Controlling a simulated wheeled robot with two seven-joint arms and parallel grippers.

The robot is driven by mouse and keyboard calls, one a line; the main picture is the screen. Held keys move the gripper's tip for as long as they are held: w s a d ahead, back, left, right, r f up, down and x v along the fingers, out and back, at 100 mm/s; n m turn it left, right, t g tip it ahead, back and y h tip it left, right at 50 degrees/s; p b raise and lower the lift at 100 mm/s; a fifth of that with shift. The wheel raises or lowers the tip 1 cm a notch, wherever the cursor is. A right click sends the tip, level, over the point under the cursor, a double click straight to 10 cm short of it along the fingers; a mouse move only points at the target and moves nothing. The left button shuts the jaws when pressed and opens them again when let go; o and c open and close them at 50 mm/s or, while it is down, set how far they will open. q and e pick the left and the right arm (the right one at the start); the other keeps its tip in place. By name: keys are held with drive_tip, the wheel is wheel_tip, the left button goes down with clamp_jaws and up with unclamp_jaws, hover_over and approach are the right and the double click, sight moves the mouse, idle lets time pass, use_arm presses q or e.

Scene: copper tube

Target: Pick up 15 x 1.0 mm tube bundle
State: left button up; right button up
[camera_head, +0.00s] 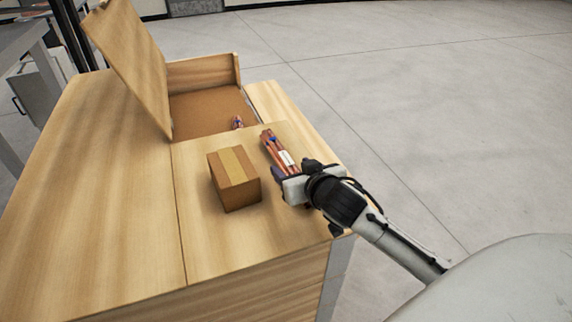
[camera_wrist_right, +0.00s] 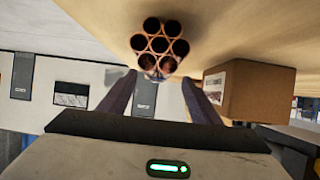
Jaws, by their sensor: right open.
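A bundle of copper tubes (camera_head: 279,149) with a white label and a blue tie lies on the wooden table top (camera_head: 215,262), right of a cardboard box. In the right wrist view the bundle (camera_wrist_right: 160,46) shows end-on as several open tube ends. My right gripper (camera_head: 279,178) is at the bundle's near end. In the right wrist view its two fingers (camera_wrist_right: 160,95) are spread, one on each side below the tube ends in the picture, and nothing is clamped between them. The gripper hides the bundle's near part in the head view. My left gripper is not in view.
A closed cardboard box (camera_head: 234,180) stands left of the bundle; it also shows in the right wrist view (camera_wrist_right: 249,92). Behind is an open bin with a raised wooden lid (camera_head: 128,62), holding another small copper bundle (camera_head: 238,122). The left table top is clear.

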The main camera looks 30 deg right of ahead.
sight(290, 164)
drive_tip(key=x, duration=0.3)
drive_tip(key=shift+w+d+f, duration=0.2)
drive_tip(key=shift+w, duration=0.15)
clamp_jaws()
drive_tip(key=shift+r, duration=0.25)
